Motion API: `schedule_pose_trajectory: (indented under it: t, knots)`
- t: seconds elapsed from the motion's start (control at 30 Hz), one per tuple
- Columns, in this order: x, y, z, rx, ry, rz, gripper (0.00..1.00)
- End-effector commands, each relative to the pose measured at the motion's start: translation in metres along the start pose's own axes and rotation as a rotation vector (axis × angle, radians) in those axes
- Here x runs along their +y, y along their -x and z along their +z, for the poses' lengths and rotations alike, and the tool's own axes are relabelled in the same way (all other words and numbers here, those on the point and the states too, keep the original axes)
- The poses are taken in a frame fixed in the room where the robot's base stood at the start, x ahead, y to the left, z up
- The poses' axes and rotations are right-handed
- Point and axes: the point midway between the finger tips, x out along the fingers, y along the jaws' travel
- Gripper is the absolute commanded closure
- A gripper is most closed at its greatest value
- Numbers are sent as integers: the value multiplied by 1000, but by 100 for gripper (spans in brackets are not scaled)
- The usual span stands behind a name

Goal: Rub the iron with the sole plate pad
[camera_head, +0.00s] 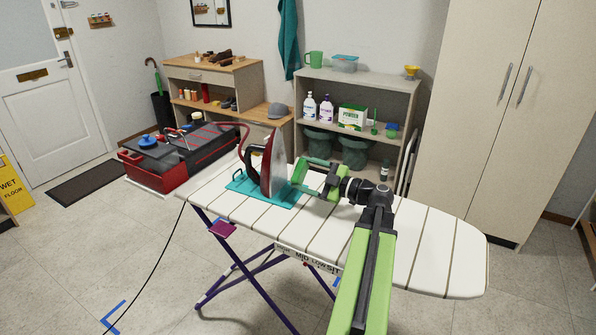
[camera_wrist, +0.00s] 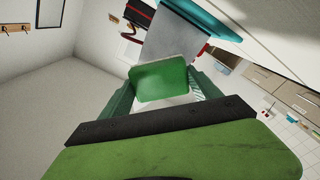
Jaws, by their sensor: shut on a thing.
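The iron (camera_head: 272,165) stands upright on its heel on a teal mat (camera_head: 240,187) on the ironing board (camera_head: 420,235). Its grey sole plate faces right, toward my gripper. My gripper (camera_head: 308,173) is shut on a green pad, just right of the sole plate. In the wrist view the green pad (camera_wrist: 160,80) sits between my fingers, in front of the grey sole plate (camera_wrist: 178,40). I cannot tell whether pad and plate touch. The iron's body is mostly hidden behind its plate in the wrist view.
A shelf (camera_head: 345,80) with bottles and a powder box (camera_head: 352,117) stands behind the board. A red toolbox (camera_head: 160,170) is at the left. A tall wardrobe (camera_head: 505,110) stands at the right. The board's right end is clear.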

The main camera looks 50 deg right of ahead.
Motion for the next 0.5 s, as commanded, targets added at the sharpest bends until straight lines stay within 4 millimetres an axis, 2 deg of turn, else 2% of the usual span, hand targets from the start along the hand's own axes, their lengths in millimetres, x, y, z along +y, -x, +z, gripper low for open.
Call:
schedule_pose_trajectory:
  t: [0.5]
  knots:
    - [0,13,0,-1,0,1,60]
